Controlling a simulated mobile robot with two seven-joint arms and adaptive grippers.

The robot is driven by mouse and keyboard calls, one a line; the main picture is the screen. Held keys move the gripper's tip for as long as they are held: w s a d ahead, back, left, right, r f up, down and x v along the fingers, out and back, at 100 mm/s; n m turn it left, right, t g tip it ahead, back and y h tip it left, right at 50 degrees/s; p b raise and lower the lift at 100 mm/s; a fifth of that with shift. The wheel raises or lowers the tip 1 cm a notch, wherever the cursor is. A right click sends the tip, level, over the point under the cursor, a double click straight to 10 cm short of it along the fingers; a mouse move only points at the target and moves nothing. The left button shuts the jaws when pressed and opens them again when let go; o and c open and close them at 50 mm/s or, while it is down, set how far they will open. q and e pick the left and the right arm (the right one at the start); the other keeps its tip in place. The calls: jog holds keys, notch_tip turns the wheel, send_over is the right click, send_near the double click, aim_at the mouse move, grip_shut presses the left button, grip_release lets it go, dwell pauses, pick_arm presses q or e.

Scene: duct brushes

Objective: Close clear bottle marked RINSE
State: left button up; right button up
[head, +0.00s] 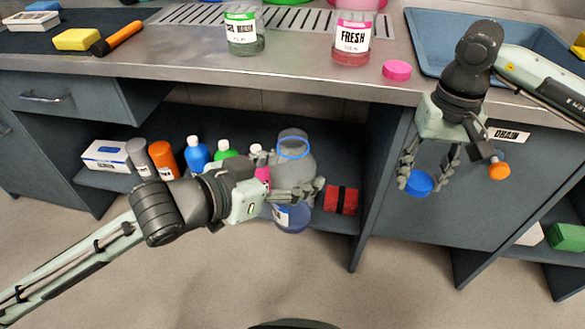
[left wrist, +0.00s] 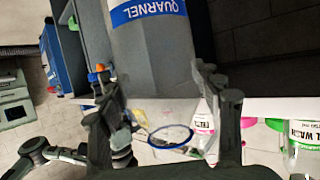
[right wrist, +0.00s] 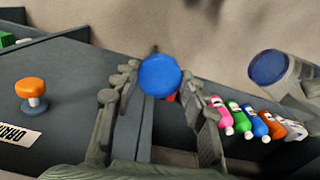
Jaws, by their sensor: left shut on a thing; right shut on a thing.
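No RINSE label is readable; the left wrist view shows QUARNEL on a blue band on the large grey body (left wrist: 150,45) before the fingers. My left gripper (left wrist: 170,110) is shut on the bottle. My right gripper (head: 430,172) is shut on a round blue cap (head: 419,183), held to the right of the bottle and apart from it. The cap (right wrist: 160,75) sits between the fingertips in the right wrist view.
The counter above holds a green-labelled jar (head: 244,36), a FRESH jar (head: 351,42), a pink cap (head: 397,70) and a blue basin (head: 425,45). Several bottles and a red box (head: 341,199) stand on the shelf. An orange knob (head: 498,170) protrudes beside my right gripper.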

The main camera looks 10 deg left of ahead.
jog(key=s+a+r+n, duration=0.1)
jog(key=a+r+n, duration=0.3)
jog(key=a+r, duration=0.4)
jog(key=s+a+r+n, duration=0.1)
jog(key=a+r+n, duration=0.3)
jog(key=a+r, duration=0.5)
jog(key=a, duration=0.5)
jog(key=shift+s+a+r+n, duration=0.2)
jog(key=shift+n, duration=0.1)
jog(key=shift+f, duration=0.1)
jog(key=shift+f, duration=1.9)
jog(key=shift+s+f, duration=0.1)
jog(key=shift+f, duration=0.85)
jog(key=shift+f, duration=0.55)
